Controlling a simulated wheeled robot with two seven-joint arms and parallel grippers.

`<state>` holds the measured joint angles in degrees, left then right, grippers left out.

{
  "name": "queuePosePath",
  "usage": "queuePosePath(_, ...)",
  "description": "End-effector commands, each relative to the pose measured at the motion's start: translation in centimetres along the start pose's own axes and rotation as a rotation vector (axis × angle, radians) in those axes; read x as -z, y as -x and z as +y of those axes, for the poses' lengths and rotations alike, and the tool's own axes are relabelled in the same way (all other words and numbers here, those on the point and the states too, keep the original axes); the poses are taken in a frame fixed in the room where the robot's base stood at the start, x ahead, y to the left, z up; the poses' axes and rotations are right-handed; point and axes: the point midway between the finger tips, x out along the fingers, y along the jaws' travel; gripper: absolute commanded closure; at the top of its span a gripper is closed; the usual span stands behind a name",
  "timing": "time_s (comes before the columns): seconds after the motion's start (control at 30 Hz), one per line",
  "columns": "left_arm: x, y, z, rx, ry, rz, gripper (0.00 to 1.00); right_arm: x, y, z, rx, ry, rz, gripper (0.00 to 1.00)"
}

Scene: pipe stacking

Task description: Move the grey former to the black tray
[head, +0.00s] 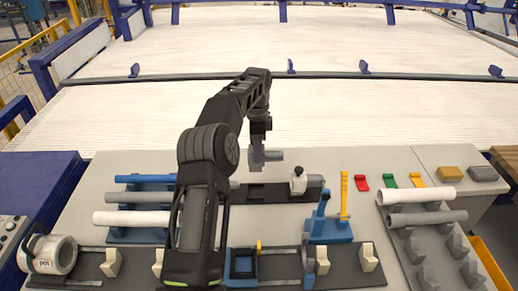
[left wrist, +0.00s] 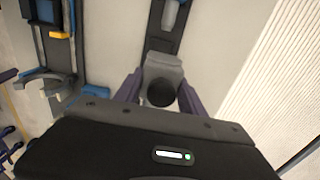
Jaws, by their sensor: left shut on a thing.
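My left gripper (head: 258,158) is shut on the grey former (head: 273,155), whose cylinder sticks out to the right of the fingers. In the left wrist view the gripper (left wrist: 161,92) has its two purple-grey fingers on either side of the grey former (left wrist: 165,66), whose dark round end faces the camera. The black tray (head: 258,192) lies just below and in front of the held former in the head view. It also shows in the left wrist view (left wrist: 166,42), beyond the former. My right gripper is not in view.
A pale former (head: 299,181) stands at the tray's right end. A blue stand (head: 330,230) and a black fixture rail (head: 345,268) are in front.

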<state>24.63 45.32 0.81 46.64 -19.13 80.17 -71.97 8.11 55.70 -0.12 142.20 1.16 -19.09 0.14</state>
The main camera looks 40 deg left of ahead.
Motion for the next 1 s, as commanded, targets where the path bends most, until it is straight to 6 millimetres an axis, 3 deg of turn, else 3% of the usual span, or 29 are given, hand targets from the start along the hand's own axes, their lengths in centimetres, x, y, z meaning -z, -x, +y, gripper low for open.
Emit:
queuePosePath(0.47, 0.0, -0.6, -0.1, 0.003, 0.0, 0.001, 1.0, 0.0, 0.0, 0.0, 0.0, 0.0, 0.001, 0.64)
queuePosePath(1.0, 0.0, -4.7, 0.0, 0.002, 0.0, 0.001, 1.0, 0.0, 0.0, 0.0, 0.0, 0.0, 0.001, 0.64)
